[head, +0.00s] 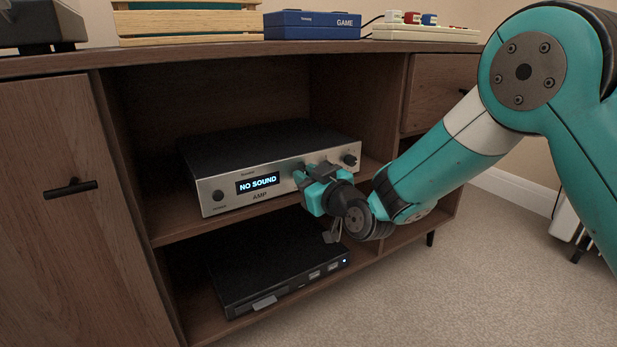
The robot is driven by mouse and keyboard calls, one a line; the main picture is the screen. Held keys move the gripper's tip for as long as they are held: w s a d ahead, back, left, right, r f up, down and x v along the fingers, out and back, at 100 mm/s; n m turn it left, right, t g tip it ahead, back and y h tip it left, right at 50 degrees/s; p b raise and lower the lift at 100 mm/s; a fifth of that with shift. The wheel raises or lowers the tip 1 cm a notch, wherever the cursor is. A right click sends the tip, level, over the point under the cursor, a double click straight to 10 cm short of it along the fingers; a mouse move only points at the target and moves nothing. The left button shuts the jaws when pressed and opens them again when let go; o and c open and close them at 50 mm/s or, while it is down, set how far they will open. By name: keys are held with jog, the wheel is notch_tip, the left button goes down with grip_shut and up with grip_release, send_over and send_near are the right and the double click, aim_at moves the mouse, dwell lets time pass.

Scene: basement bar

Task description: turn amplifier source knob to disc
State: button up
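The amplifier (265,160) is a silver-fronted unit with a black top on the upper shelf of the cabinet. Its lit display (258,184) reads "NO SOUND", with "AMP" printed below. A round dark knob (349,160) shows at the right end of its front, and a dark round control (218,195) at the left end. My gripper (301,175) is at the front panel, just right of the display. It covers that part of the panel, so any knob there is mostly hidden. I cannot tell whether its fingers touch or grip a knob.
A black disc player (275,268) sits on the lower shelf below my gripper. The cabinet (240,50) has a shelf edge under the amplifier and side walls around it. A blue box marked "GAME" (312,26) and other devices stand on top. Carpet in front is clear.

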grip_shut()
jog(key=shift+d+f+m+p, duration=0.1)
jog(key=shift+m+p, duration=1.8)
jog(key=shift+m, duration=1.1)
jog(key=shift+d+m+p, duration=0.1)
jog(key=shift+m+p, duration=1.75)
jog(key=shift+m, duration=1.15)
jog(key=o, duration=0.6)
grip_release()
jog(key=shift+a, duration=0.1)
